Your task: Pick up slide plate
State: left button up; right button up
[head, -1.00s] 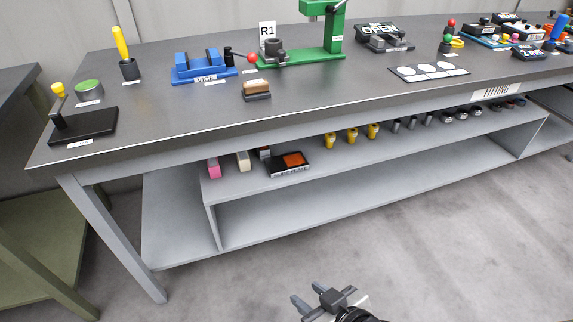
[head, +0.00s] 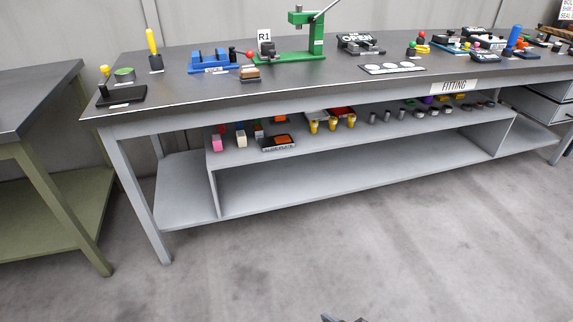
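A black tray (head: 264,143) labelled SLIDE PLATE lies on the upper shelf under the bench, left of the middle. An orange-red plate (head: 283,141) lies in it. A gripper, seemingly my right (head: 330,317), shows only as a small grey tip at the bottom edge, far in front of the shelf and apart from it. Whether it is open or shut is hidden. My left gripper is not in view.
Pink and white blocks (head: 241,139) stand left of the tray, and yellow parts (head: 332,122) stand right of it. The bench top (head: 200,92) overhangs the shelf. A bench leg (head: 134,188) stands at left. The floor (head: 400,240) in front is clear.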

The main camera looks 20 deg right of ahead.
aim_at(282, 141)
jog(key=z, duration=1.05)
jog(key=i, duration=0.7)
jog(key=u, duration=0.95)
jog(key=i, duration=1.7)
jog(key=u, duration=0.05)
